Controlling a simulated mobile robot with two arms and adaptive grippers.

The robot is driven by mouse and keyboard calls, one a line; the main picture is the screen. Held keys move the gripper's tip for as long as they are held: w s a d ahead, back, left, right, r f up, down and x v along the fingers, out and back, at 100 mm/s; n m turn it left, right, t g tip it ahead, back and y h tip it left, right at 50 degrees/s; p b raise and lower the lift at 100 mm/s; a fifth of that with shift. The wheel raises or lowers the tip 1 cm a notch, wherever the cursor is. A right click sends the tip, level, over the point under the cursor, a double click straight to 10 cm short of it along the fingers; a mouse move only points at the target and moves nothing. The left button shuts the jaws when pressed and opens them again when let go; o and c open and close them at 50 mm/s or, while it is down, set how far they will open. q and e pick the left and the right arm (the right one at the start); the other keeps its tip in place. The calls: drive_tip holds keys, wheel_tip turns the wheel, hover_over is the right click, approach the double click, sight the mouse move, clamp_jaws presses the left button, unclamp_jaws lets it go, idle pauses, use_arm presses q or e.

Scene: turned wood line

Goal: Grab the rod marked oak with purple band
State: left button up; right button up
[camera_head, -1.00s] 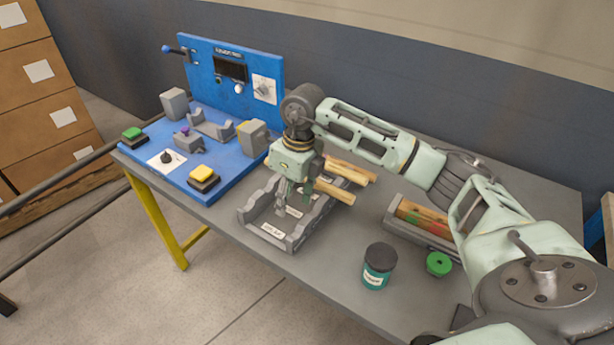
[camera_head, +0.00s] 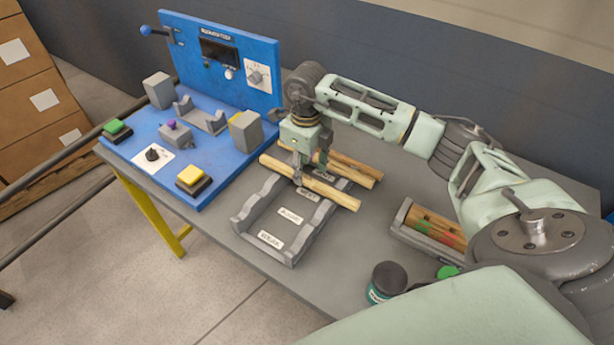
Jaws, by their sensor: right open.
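A grey rack (camera_head: 243,222) with several notched slots and white labels lies in the middle of the bench. A light wooden rod (camera_head: 335,194) lies across the rack's back part, with other pale rods (camera_head: 350,163) behind it. My left gripper is not in view.
A blue panel station (camera_head: 222,60) with buttons stands at the left. A grey tray (camera_head: 405,232) with red- and green-marked rods is at the right. A dark-lidded jar (camera_head: 388,278) and a green object (camera_head: 447,271) stand near the front. The rack's front slots are empty.

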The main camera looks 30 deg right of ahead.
sight(307, 177)
wheel_tip(307, 177, down, 3)
drive_tip(key=shift+r+p, duration=0.2)
drive_tip(key=shift+p, duration=0.15)
drive_tip(key=shift+d+f, duration=0.1)
drive_tip(key=shift+f, duration=0.4)
drive_tip(key=shift+c, duration=0.2)
drive_tip(key=c, duration=0.9)
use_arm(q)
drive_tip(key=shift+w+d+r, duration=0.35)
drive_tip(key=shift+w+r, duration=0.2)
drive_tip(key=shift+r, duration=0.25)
use_arm(e)
clamp_jaws()
